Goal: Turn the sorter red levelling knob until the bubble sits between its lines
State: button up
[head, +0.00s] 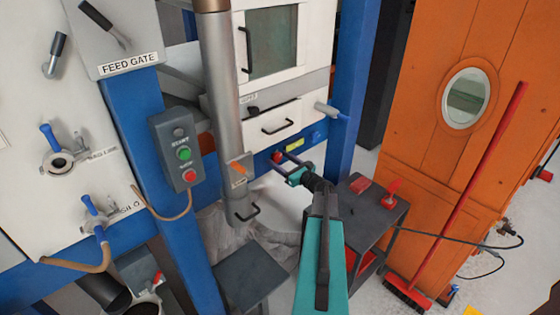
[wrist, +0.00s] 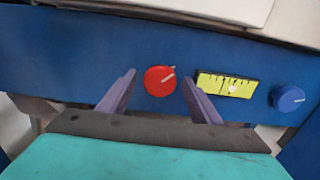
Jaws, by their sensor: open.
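The red levelling knob (wrist: 160,81) sits on the blue sorter panel, with a pale pointer mark slanting up to the right. It also shows small in the head view (head: 276,156). A yellow-green bubble level (wrist: 228,85) with dark lines is right of the knob. A pale bubble shows near its middle, but I cannot tell whether it lies between the lines. My gripper (wrist: 158,92) is open and empty, its two fingers on either side of the red knob in the picture. Whether they reach around it or stop short of it I cannot tell.
A blue knob (wrist: 289,98) is on the same panel, right of the level. In the head view a grey steel pipe (head: 221,90) and a start-stop box (head: 176,148) stand left of my arm. A dark table (head: 375,205) with red items is at the right.

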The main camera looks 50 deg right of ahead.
jog(key=c, duration=1)
jog(key=n+b, duration=0.1)
jog(key=b, duration=0.2)
jog(key=shift+f, duration=0.2)
jog(key=n+b, duration=0.3)
jog(key=b, duration=0.4)
jog(key=shift+f+n, duration=0.1)
jog(key=shift+n, duration=0.3)
jog(key=n+b, duration=0.3)
jog(key=b, duration=0.3)
jog(key=shift+n, duration=0.3)
jog(key=shift+n+b, duration=0.5)
jog(key=shift+b, duration=0.4)
jog(key=shift+r+n+b, duration=0.25)
jog(key=shift+n+b, duration=0.05)
